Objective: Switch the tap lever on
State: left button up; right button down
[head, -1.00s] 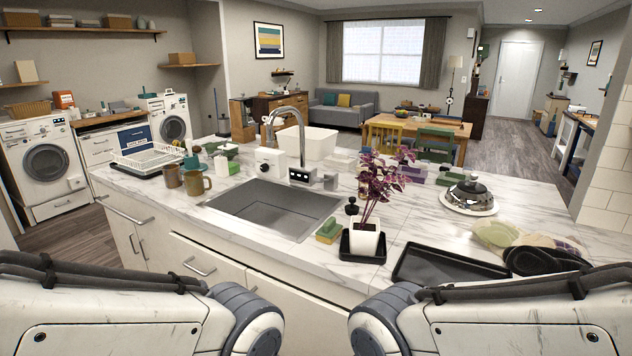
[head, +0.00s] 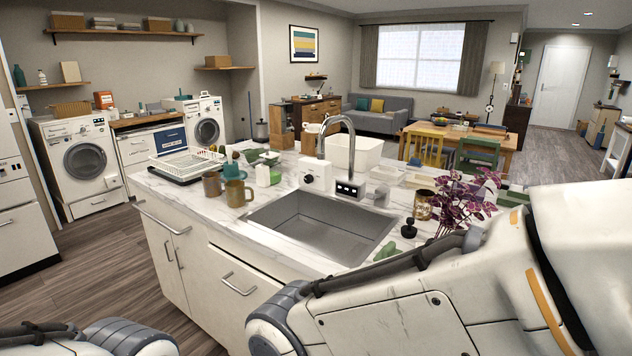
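A chrome gooseneck tap (head: 338,134) stands at the back edge of the sunken grey sink (head: 322,226) in the marble-topped island. At its foot is a dark panel with small light marks (head: 350,188). A small silver-grey part (head: 379,194) sticks out right of the panel; I cannot tell if it is the lever. No water stream shows from the spout. My two arms enter along the bottom, with the right one large in front of the counter's right part. Both my grippers are outside the head view.
Two mugs (head: 237,193), a dish rack (head: 187,164) and a white box with a knob (head: 316,176) stand left of and behind the sink. A purple plant (head: 462,200) and a black-topped stopper (head: 408,228) are to the right. Wooden floor (head: 100,268) is clear at the left.

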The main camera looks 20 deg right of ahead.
aim_at(370, 196)
jog(key=u, duration=0.1)
jog(key=i, duration=1.15)
jog(key=z, duration=0.75)
